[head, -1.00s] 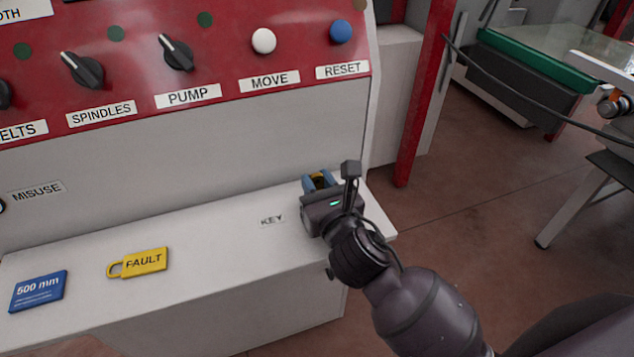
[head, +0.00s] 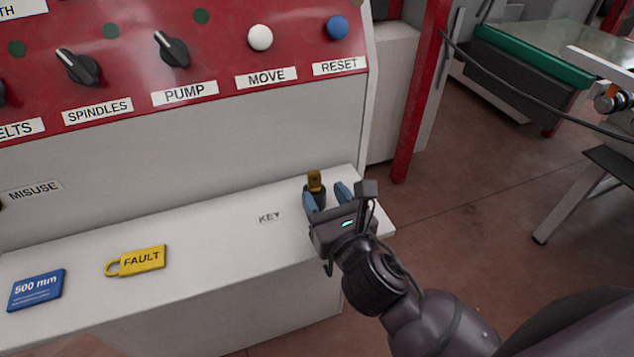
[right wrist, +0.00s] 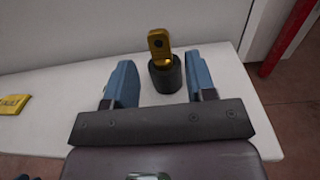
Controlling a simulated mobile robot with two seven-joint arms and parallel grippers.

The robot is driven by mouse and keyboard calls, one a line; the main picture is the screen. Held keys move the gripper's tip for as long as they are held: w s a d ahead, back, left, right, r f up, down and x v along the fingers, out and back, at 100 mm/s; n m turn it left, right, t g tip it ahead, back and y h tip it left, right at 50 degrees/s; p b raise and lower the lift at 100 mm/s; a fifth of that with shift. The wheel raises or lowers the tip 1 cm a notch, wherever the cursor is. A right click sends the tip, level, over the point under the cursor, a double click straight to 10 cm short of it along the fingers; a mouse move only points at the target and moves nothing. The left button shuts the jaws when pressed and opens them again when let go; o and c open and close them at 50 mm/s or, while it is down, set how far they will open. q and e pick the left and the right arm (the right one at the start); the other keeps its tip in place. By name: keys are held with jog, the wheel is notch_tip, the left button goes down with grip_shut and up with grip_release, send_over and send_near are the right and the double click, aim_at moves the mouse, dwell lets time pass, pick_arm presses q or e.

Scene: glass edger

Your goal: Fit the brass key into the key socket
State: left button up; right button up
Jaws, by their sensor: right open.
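The brass key (head: 314,180) stands upright in the dark round key socket (head: 318,197) on the white ledge, right of the KEY label (head: 270,217). In the right wrist view the key (right wrist: 159,42) rises from the top of the black socket (right wrist: 165,76); its lower part is hidden inside. My right gripper (head: 327,196) is open and empty, its blue fingers apart. In the right wrist view its fingertips (right wrist: 158,72) are to either side of the socket and do not touch the key.
On the ledge (head: 210,250) lie a yellow FAULT tag (head: 142,260) and a blue 500 mm card (head: 37,289). The red panel above carries a PUMP knob (head: 172,50), a white MOVE button (head: 260,38) and a blue RESET button (head: 337,27). The ledge ends just right of my gripper.

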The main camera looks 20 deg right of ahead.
jog(key=s, duration=0.5)
jog(key=shift+s+d, duration=0.2)
jog(key=shift+s, duration=0.1)
pick_arm(q)
jog(key=shift+s+f, duration=0.2)
jog(key=shift+f, duration=0.1)
pick_arm(e)
jog(key=shift+s, duration=0.7)
jog(key=shift+s, duration=0.1)
